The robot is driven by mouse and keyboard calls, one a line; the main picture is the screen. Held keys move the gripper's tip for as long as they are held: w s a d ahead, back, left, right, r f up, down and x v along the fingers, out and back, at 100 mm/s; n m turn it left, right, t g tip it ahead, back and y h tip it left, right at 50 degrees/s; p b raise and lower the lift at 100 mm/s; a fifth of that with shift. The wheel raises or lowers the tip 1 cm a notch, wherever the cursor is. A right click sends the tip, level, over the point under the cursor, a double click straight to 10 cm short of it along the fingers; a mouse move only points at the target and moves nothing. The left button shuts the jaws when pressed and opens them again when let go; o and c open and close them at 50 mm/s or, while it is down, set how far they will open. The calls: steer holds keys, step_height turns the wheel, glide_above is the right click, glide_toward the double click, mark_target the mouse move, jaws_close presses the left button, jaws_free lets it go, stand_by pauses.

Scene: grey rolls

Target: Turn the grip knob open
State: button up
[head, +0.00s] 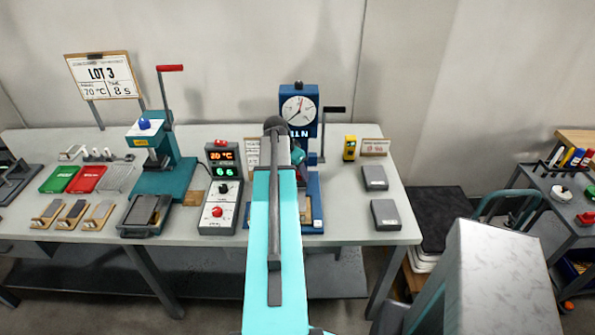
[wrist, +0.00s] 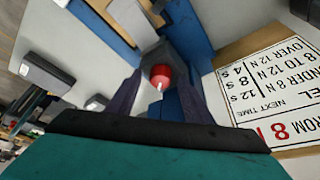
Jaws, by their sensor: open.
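The grip knob (wrist: 161,76) is a small red knob with a pale pin, on a grey clamp body of the blue pull tester. It shows in the wrist view, framed between the two dark fingers of my gripper (wrist: 160,88). The fingers are open and stand one on each side of it; I see no clear contact. In the head view the blue tester (head: 314,190) with its round dial (head: 299,109) stands at the back of the bench. My arm covers its middle, so the knob is hidden there.
A printed time card (wrist: 270,85) lies close to the right finger in the wrist view. In the head view a control box (head: 221,185) stands left of my arm, with a teal press (head: 163,165) beyond it. Two grey blocks (head: 375,178) lie to the right.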

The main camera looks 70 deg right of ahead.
steer(key=c, duration=1.1)
steer(key=shift+n+b, duration=0.3)
steer(key=shift+n, duration=0.2)
steer(key=n+t, duration=0.1)
steer(key=n+b, duration=0.1)
steer(key=n, duration=0.1)
steer(key=shift+s+a+f+t+h+b, duration=0.1)
steer(key=shift+s+t+h+b, duration=0.05)
steer(key=shift+t+h+b, duration=0.2)
steer(key=n+t, duration=0.1)
steer(key=n, duration=0.1)
steer(key=n+t+b, duration=0.1)
steer(key=n, duration=0.2)
steer(key=shift+s, duration=0.15)
steer(key=n, duration=0.2)
steer(key=n+t+y+b, duration=0.1)
steer(key=n, duration=0.1)
steer(key=shift+s+d+n, duration=0.15)
steer(key=shift+d+n, duration=0.05)
steer(key=shift+n, duration=0.1)
steer(key=shift+n+t+y+b, duration=0.55)
steer(key=shift+n+y+b, duration=0.4)
steer(key=shift+n, duration=1.25)
